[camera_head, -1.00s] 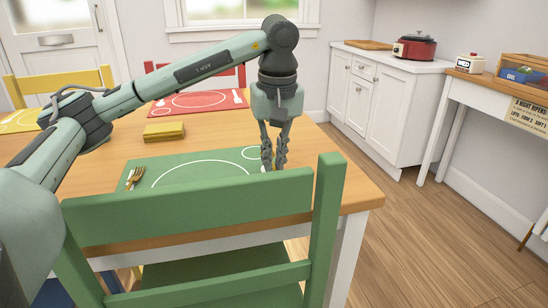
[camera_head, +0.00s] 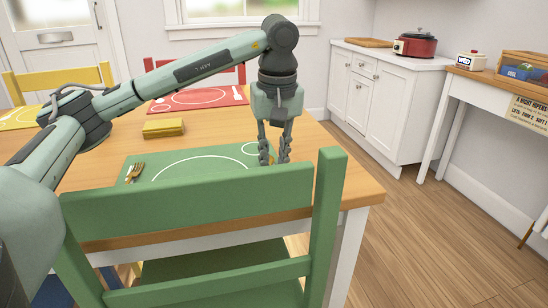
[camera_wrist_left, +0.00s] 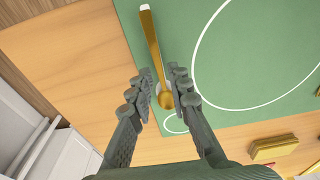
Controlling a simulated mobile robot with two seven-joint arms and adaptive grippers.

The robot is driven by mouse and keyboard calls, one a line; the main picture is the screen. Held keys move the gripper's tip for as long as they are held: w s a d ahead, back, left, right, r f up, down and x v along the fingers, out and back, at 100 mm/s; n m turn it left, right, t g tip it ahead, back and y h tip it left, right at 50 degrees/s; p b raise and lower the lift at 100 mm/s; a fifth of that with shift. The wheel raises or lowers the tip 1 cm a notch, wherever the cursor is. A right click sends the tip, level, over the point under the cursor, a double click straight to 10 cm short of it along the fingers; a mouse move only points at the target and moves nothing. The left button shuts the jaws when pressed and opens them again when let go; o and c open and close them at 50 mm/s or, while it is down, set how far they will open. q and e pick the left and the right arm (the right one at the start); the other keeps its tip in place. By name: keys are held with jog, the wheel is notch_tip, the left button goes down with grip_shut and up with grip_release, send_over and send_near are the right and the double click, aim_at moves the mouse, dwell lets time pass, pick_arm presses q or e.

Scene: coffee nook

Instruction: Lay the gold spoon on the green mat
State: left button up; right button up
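The gold spoon (camera_wrist_left: 152,45) lies along the edge of the green mat (camera_head: 165,161), over a white printed spoon outline whose ends show past it in the left wrist view. The mat also fills much of that view (camera_wrist_left: 245,60). My left gripper (camera_head: 274,157) is low over the mat's right end. Its fingers (camera_wrist_left: 165,88) stand apart on either side of the spoon, near its bowl, with gaps visible. In the head view the fingers mostly hide the spoon. My right gripper is not in view.
A gold fork (camera_head: 135,172) lies at the mat's left end. A yellow block-like stack (camera_head: 164,128) sits behind the mat, before a red mat (camera_head: 196,98). A green chair (camera_head: 190,205) stands in front of the table. The table's right corner is clear.

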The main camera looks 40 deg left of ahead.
pick_arm(q)
jog(key=shift+o, duration=1)
jog(key=shift+r, duration=0.1)
notch_tip(320, 180, up, 12)
jog(key=d, duration=0.1)
jog(key=shift+s, duration=0.45)
jog(key=shift+f, duration=0.2)
